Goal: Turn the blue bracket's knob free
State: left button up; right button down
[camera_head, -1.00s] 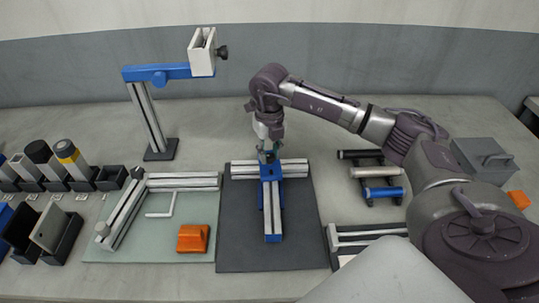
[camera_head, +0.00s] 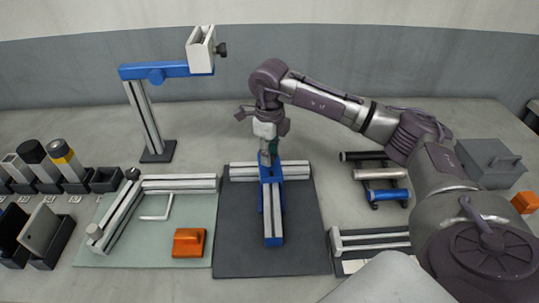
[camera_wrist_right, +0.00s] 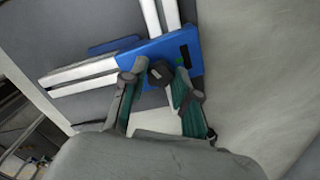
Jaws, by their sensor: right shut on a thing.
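The blue bracket (camera_head: 271,174) joins light metal profiles on the dark grey mat (camera_head: 235,240); it also shows in the right wrist view (camera_wrist_right: 182,43). My right gripper (camera_head: 268,156) points down over the bracket's far part. In the right wrist view its green-padded fingers (camera_wrist_right: 158,82) are shut on the black knob (camera_wrist_right: 160,72) beside the bracket. The fingers and hand hide the knob in the head view. My left gripper is in neither view.
A blue-armed stand (camera_head: 152,115) rises at the back left. A green mat (camera_head: 140,240) holds an angled profile frame, a hex key (camera_head: 160,210) and an orange block (camera_head: 189,242). A rack of rollers (camera_head: 378,175) and a grey box (camera_head: 490,160) stand right.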

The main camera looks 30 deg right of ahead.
jog(key=n+b, duration=0.2)
jog(key=n, duration=0.4)
jog(key=shift+n+b, duration=0.85)
jog(key=shift+n, duration=1.45)
jog(key=shift+n+b, duration=0.45)
jog(key=shift+n, duration=0.85)
jog(key=c, duration=0.9)
grip_release()
jog(key=shift+s, duration=0.1)
jog(key=shift+o, duration=0.2)
notch_tip(320, 180, up, 12)
